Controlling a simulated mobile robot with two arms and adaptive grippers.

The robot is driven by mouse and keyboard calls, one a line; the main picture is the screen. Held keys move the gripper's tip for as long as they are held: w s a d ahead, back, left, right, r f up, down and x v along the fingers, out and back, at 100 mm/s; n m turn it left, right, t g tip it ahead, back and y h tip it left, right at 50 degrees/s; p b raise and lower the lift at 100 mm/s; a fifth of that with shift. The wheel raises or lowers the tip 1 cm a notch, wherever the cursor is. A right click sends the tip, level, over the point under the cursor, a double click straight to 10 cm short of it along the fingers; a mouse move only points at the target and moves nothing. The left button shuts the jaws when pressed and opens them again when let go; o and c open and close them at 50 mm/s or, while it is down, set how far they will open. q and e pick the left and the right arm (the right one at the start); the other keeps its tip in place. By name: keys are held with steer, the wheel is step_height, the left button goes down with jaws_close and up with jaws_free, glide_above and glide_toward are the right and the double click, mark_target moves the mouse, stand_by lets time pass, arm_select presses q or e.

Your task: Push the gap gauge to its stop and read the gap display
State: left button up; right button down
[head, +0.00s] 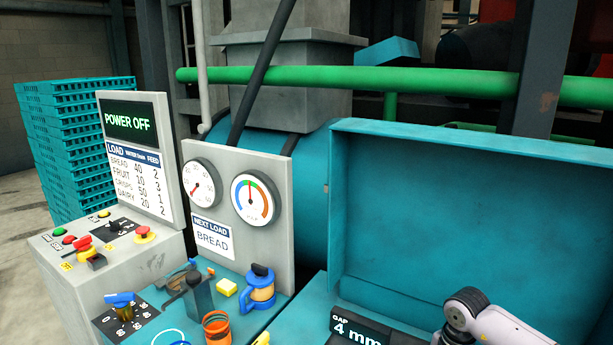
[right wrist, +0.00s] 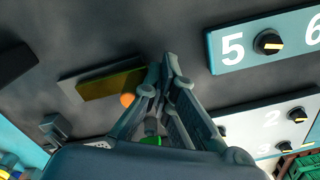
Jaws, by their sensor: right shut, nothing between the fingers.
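The gap display (head: 358,332) is at the bottom edge of the head view and reads "GAP 4 mm"; its lower part is cut off. My right gripper (right wrist: 168,62) is shut and empty in the right wrist view, over a dark grey surface. Left of its fingers is a grey block with a yellow-brown face (right wrist: 112,84), and an orange ball-like knob (right wrist: 127,100) is close beside the left finger. I cannot tell which of these is the gap gauge, or whether the fingers touch either. My left gripper is not in view.
A panel with numbered dark knobs (right wrist: 268,42) is right of the fingers. In the head view, a teal raised lid (head: 470,215) stands behind the display. A screen (head: 131,121) reads "POWER OFF". A card (head: 212,238) reads "NEXT LOAD BREAD". Teal crates (head: 75,140) stand at left.

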steer(key=shift+s+d+p, duration=0.15)
steer(key=shift+s+d, duration=0.25)
steer(key=shift+d, duration=0.3)
steer(key=shift+s+d+p, duration=0.2)
steer(key=shift+s+d, duration=0.25)
steer(key=shift+d, duration=0.2)
steer(key=shift+s+d+p, duration=0.15)
steer(key=shift+s+d, duration=0.25)
steer(key=shift+d, duration=0.3)
step_height(320, 180, up, 7)
steer(key=p, duration=0.5)
